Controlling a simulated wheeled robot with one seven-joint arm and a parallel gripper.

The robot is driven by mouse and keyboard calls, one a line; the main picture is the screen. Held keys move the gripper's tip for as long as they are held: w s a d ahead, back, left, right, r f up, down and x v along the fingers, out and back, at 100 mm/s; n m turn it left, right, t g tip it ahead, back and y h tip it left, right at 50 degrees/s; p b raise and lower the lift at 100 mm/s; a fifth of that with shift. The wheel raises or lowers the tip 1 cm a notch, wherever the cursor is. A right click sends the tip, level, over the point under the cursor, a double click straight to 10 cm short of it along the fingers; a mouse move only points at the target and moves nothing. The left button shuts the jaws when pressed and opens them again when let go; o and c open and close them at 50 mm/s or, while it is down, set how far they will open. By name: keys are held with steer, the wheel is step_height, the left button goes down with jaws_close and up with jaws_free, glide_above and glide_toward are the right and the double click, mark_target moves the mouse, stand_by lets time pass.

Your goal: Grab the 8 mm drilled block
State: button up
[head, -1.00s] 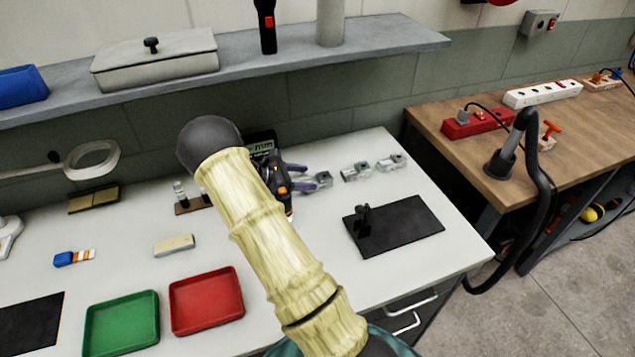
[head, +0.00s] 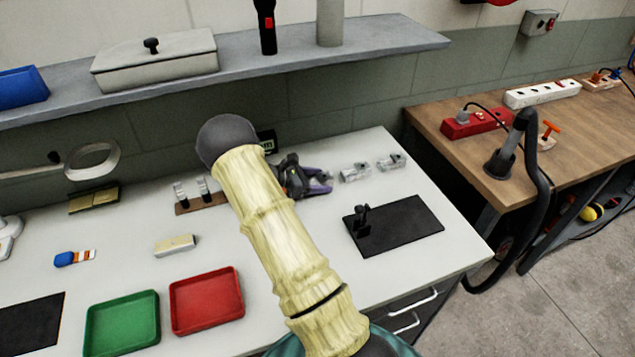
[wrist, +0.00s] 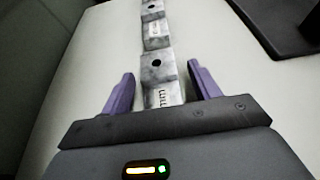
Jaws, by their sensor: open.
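Grey metal drilled blocks stand in a row on the white bench. In the head view, two show clear of my gripper: a middle block (head: 355,172) and a far right block (head: 391,162). My gripper (head: 324,181) is at the left end of the row and hides the nearest block there. In the wrist view, my gripper (wrist: 161,76) is open, its purple fingers on either side of the nearest block (wrist: 157,68), with a gap on each side. That block has a dark hole on top and markings I cannot read, so I cannot tell which block is 8 mm.
A black mat (head: 405,228) with a small black stand (head: 361,222) lies to the right. A wooden holder (head: 200,204) with small upright pieces is left of my arm. Red (head: 207,300) and green (head: 122,323) trays are at the front. A shelf (head: 350,45) overhangs the back.

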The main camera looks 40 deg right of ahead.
mark_target(318, 177)
jaws_close()
stand_by(0.3)
steer(key=shift+r, duration=0.15)
step_height(318, 177, up, 10)
steer(key=shift+f, duration=0.1)
stand_by(0.3)
